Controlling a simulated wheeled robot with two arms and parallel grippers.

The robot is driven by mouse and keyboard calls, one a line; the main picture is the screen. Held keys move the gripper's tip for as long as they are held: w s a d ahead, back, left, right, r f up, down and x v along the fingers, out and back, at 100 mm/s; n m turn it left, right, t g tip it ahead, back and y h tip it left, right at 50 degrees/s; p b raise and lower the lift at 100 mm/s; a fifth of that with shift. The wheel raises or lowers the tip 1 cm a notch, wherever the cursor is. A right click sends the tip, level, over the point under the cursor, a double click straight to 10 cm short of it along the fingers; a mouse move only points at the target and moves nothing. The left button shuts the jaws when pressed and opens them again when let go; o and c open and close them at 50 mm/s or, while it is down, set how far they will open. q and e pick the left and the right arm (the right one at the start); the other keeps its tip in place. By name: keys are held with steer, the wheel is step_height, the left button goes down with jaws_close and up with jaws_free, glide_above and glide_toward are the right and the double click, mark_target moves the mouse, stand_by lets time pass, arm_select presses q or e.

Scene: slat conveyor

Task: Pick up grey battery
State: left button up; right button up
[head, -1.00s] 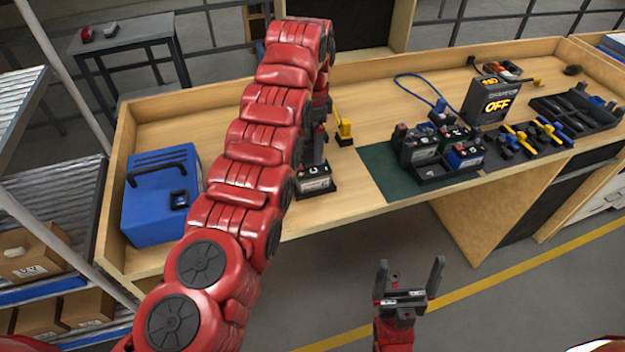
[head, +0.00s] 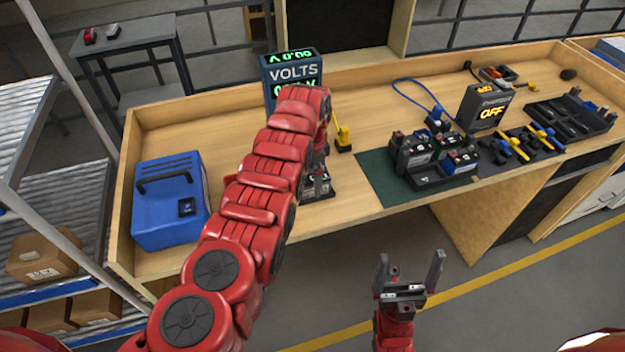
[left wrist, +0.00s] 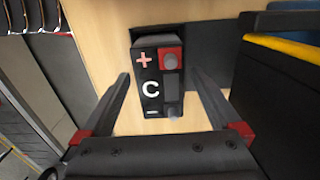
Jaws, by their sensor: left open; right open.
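A battery with a pale grey label (head: 318,190) stands on the bench near its front edge, partly hidden by my left arm. In the left wrist view the dark top of a battery (left wrist: 158,85) shows a plus, a C, a minus and a red terminal cap. My left gripper (head: 318,168) is over the labelled battery. In the left wrist view its open fingers (left wrist: 161,95) are on either side of the battery top, with gaps. My right gripper (head: 409,258) is open and empty in front of the bench.
A volt meter (head: 292,72) stands behind my left arm. A blue case (head: 170,215) is at the left. A yellow-handled item (head: 343,138) is close to the right of my left gripper. A tray of batteries (head: 445,180) and the OFF box (head: 486,108) are further right.

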arm_select(q)
jaws_close()
stand_by(0.5)
